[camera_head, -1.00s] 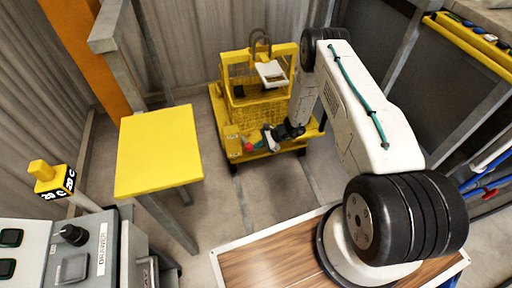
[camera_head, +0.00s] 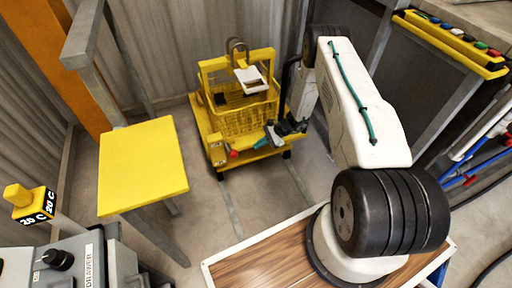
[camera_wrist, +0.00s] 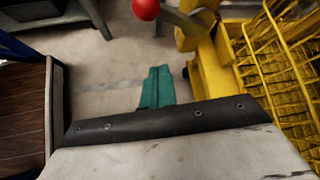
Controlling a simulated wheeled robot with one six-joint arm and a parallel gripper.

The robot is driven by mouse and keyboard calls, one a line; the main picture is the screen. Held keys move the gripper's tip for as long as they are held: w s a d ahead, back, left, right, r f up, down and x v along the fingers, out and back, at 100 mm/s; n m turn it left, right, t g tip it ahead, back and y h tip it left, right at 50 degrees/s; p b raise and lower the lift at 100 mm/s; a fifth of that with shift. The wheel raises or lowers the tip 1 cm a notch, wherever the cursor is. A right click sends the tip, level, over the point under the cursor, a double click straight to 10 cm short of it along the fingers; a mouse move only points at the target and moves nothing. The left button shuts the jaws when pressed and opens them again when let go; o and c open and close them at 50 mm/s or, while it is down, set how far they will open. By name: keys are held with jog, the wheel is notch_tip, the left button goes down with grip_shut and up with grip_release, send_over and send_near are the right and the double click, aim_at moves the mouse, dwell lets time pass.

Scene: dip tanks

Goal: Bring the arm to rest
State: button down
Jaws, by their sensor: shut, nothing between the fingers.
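My white arm (camera_head: 365,110) reaches from its round base over the wood-topped deck toward the yellow cart (camera_head: 215,150). My gripper (camera_head: 270,136) hangs at the arm's end, in front of the cart's right side in the head view. Its teal fingers (camera_wrist: 158,86) show past the dark edge in the wrist view, close together and empty. They point over bare floor, left of the cart's wire basket (camera_wrist: 285,75). Whether they touch the cart cannot be told from the head view.
A red ball knob (camera_wrist: 145,8) on the cart lies just beyond my fingers in the wrist view. A yellow-topped table (camera_head: 142,168) stands left. A control panel (camera_head: 60,262) is at lower left. A yellow rack (camera_head: 450,45) is at upper right. Floor between table and cart is clear.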

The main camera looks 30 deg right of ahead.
dwell(0.4)
jog(key=s+a+n+g, duration=0.1)
jog(key=s+a+g, duration=0.1)
jog(key=s, duration=0.2)
jog(key=s+a+r+n+g+h, duration=0.15)
jog(key=s+r+n, duration=0.25)
jog(key=r, duration=0.9)
jog(key=s+a+r+n+g+h, duration=0.1)
jog(key=s+r+n+g, duration=0.3)
jog(key=r, duration=0.9)
jog(key=s+a+r+n+h, duration=0.1)
jog(key=s+r+n+h, duration=0.3)
jog(key=r, duration=0.8)
jog(key=s+a+r+n+t+h, duration=0.1)
jog(key=s+r+n+t+h, duration=0.1)
jog(key=s+r, duration=0.8)
jog(key=s+a+r+n+t+h, duration=0.1)
jog(key=s+r+t, duration=0.3)
jog(key=s+r, duration=0.6)
jog(key=shift+s+a+r+n+h, duration=0.15)
jog(key=shift+s+a+n+h, duration=0.2)
jog(key=shift+s+n, duration=0.5)
jog(key=shift+w, duration=0.1)
